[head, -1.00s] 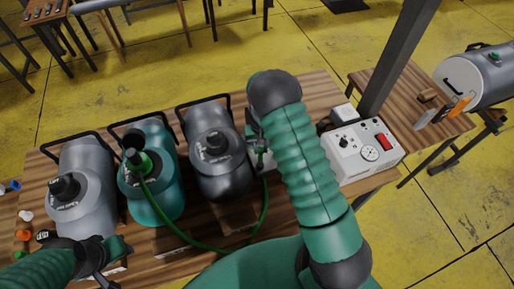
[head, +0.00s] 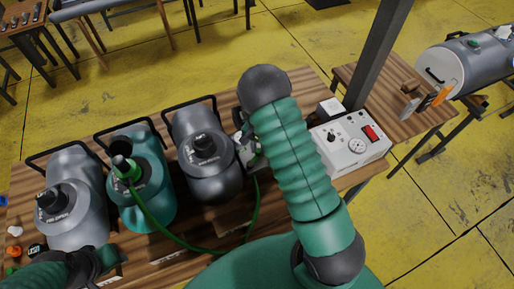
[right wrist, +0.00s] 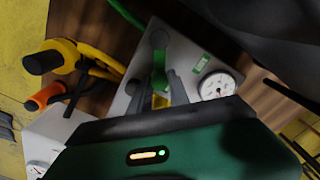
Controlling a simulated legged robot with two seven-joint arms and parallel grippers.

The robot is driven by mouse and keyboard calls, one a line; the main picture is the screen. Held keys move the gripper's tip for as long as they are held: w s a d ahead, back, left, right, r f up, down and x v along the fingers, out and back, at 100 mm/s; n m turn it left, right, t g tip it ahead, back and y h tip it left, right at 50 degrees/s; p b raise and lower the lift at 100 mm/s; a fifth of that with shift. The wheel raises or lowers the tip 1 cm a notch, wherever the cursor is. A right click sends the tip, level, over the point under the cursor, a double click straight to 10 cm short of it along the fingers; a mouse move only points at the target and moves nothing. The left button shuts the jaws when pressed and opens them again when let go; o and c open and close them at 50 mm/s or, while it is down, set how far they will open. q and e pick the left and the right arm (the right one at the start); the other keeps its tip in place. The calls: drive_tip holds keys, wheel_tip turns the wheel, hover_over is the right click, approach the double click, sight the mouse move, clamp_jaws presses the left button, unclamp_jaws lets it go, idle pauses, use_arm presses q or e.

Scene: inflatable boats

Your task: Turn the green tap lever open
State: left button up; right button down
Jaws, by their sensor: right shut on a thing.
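The green tap lever (right wrist: 159,64) stands on a grey panel in the right wrist view. My right gripper (right wrist: 161,86) is shut on it, with one grey finger on each side. A bit of yellow shows between the fingers below the green. In the head view my right arm covers most of this spot, and the lever is hard to make out. My left gripper (head: 92,262) is low at the left in the head view, in front of the grey jug; its jaws are unclear.
Two grey jugs (head: 73,205) (head: 208,160) and a teal jug (head: 146,195) with a green hose (head: 165,232) stand on the wooden table. A white gauge box (head: 348,150) is right of my arm. A pressure gauge (right wrist: 216,85) sits beside the lever.

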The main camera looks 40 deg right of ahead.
sight(258, 150)
idle(0.4)
drive_tip(key=c, duration=1.2)
unclamp_jaws()
drive_tip(key=shift+c, duration=0.2)
wheel_tip(258, 150, up, 17)
drive_tip(key=b, duration=0.1)
drive_tip(key=shift+b, duration=0.35)
drive_tip(key=shift+f, duration=0.1)
